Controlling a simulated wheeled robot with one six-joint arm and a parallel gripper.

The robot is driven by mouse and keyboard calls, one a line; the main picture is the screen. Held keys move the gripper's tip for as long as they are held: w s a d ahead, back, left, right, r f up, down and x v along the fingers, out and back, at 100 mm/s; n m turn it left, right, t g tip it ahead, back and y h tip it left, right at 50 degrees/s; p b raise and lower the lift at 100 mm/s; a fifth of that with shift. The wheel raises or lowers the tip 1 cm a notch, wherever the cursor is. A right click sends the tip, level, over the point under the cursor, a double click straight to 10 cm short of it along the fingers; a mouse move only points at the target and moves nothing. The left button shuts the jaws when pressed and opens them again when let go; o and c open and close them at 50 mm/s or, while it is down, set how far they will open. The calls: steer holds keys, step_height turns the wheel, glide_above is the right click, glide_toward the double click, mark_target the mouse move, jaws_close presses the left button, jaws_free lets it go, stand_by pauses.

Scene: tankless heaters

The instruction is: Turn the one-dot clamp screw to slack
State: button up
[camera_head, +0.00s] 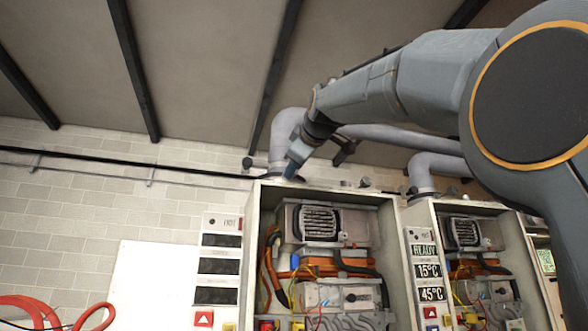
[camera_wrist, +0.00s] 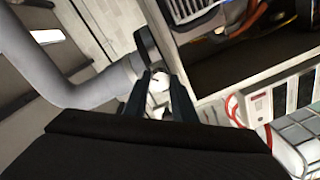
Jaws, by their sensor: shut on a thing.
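My gripper (camera_head: 291,170) reaches down to the top of the left heater cabinet, beside the foot of its grey flue pipe (camera_head: 283,130). In the wrist view the two dark fingers (camera_wrist: 160,84) are shut on a small pale round piece, the clamp screw (camera_wrist: 159,82), next to the pipe's lower end (camera_wrist: 112,84). The fingers cover much of the screw, and I cannot make out any dots on it. In the head view the gripper hides the screw.
The left heater (camera_head: 390,240) is open-fronted, with wiring and hoses inside. A second heater (camera_head: 413,217) with its own flue pipe (camera_head: 436,165) stands to the right. Red hoses (camera_head: 30,305) lie at lower left.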

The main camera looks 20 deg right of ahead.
steer(key=shift+n+h, duration=0.4)
steer(key=shift+n, duration=3)
steer(key=o, duration=1)
steer(key=shift+o, duration=0.2)
steer(key=shift+s, duration=0.15)
steer(key=s+b, duration=0.3)
steer(key=s, duration=0.4)
steer(key=shift+s, duration=0.3)
steer(key=shift+a+r, duration=0.1)
steer(key=shift+a, duration=0.05)
